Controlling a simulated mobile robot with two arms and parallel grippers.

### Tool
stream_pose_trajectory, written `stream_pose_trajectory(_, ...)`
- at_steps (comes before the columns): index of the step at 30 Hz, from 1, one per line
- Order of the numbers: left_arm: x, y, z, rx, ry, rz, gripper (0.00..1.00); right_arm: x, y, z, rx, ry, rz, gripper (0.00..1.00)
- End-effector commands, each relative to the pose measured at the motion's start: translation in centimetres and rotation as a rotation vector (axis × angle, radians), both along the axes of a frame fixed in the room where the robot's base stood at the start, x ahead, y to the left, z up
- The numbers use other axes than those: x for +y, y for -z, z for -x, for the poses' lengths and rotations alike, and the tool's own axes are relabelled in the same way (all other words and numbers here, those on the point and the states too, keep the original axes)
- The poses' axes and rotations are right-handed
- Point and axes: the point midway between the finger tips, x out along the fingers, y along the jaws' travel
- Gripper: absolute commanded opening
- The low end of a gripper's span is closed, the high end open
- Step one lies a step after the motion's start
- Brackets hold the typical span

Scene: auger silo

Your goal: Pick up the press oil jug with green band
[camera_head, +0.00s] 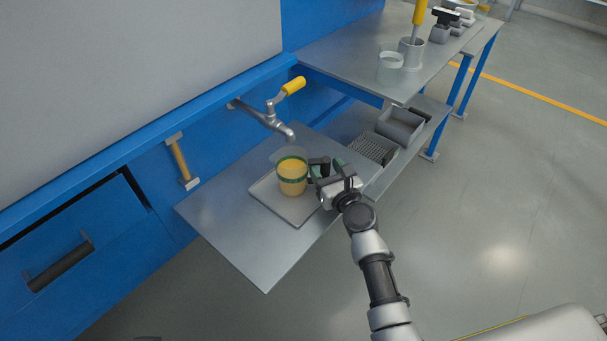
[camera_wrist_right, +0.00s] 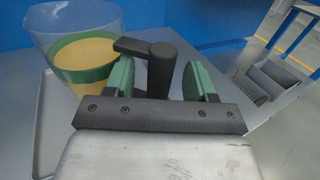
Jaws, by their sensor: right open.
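The press oil jug with the green band (camera_head: 292,178) stands upright on a grey tray (camera_head: 294,219) below the tap. It is clear, with yellow oil inside. In the right wrist view the jug (camera_wrist_right: 84,54) is at the upper left, and its black handle (camera_wrist_right: 160,68) reaches out between the two green fingers. My right gripper (camera_head: 328,170) is at the jug's right side. It is open, with a finger on each side of the handle; the right wrist view shows this gripper (camera_wrist_right: 160,80) with a gap beside the handle. My left gripper is not in view.
The tap (camera_head: 275,115) with a yellow lever hangs just above and behind the jug. A clear vessel with a white band (camera_head: 390,66) stands on the upper bench (camera_head: 345,50). Grey bins (camera_head: 399,127) lie behind my right gripper. The metal shelf's front (camera_head: 258,262) is clear.

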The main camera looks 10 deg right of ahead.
Motion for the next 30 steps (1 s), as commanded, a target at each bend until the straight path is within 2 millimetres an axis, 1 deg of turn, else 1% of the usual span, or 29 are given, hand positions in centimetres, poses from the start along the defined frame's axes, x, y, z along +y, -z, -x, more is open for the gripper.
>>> stream_pose_trajectory(7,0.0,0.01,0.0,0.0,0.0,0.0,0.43,0.07,0.03,-0.18,0.001,0.0,0.0,0.55)
stream_pose_trajectory(15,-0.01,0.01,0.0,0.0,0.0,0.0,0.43,0.05,0.02,-0.16,0.001,0.0,0.001,0.14)
stream_pose_trajectory(18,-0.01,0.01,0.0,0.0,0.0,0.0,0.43,0.05,0.02,-0.16,0.001,0.0,0.001,0.0)
stream_pose_trajectory(30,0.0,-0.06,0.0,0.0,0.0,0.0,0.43,0.04,-0.19,-0.2,-0.002,0.0,0.001,0.0)
